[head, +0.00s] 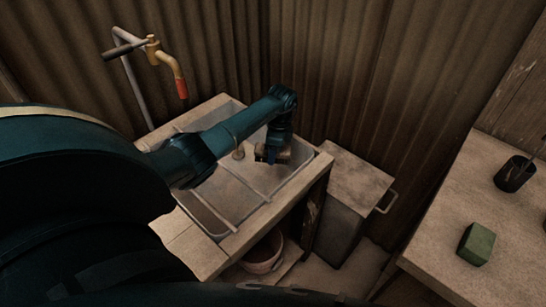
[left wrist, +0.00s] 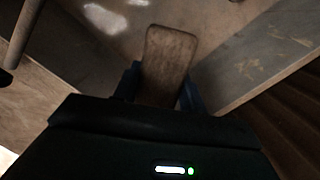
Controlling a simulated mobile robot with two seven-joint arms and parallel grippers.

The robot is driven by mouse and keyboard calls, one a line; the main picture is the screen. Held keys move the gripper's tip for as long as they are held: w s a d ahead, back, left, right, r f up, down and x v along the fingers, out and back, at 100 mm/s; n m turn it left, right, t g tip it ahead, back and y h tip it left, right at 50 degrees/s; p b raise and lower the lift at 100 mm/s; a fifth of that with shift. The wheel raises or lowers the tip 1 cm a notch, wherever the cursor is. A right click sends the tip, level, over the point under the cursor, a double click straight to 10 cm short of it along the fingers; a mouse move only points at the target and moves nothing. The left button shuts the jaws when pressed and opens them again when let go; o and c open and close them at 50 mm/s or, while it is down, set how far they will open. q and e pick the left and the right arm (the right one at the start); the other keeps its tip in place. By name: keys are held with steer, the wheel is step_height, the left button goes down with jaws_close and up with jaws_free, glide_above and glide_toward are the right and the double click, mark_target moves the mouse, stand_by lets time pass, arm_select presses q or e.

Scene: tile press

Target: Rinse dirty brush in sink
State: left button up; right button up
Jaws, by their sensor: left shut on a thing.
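The sink (head: 232,190) is a grey basin set in a pale wooden stand in the middle of the head view. My left gripper (head: 272,156) points down over the right part of the basin. It is shut on the brush (head: 283,157), a brown, worn block that is mostly hidden by the gripper there. In the left wrist view the brush (left wrist: 171,50) shows as a rounded brown block between my blue fingers (left wrist: 158,90), with the basin floor beyond. Its bristles are not visible. A brass tap (head: 166,62) with a red tip stands behind the sink. My right gripper is not in view.
A grey box (head: 352,190) with a handle is right of the sink. A bucket (head: 262,260) sits below. The right-hand table (head: 455,195) bears a green block (head: 477,243) and a dark cup (head: 514,175).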

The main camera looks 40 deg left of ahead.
arm_select(q)
step_height(320, 180, up, 2)
steer(key=shift+p, duration=0.55)
steer(key=shift+r+p, duration=1.25)
steer(key=shift+r, duration=0.1)
steer(key=shift+r+p, duration=0.45)
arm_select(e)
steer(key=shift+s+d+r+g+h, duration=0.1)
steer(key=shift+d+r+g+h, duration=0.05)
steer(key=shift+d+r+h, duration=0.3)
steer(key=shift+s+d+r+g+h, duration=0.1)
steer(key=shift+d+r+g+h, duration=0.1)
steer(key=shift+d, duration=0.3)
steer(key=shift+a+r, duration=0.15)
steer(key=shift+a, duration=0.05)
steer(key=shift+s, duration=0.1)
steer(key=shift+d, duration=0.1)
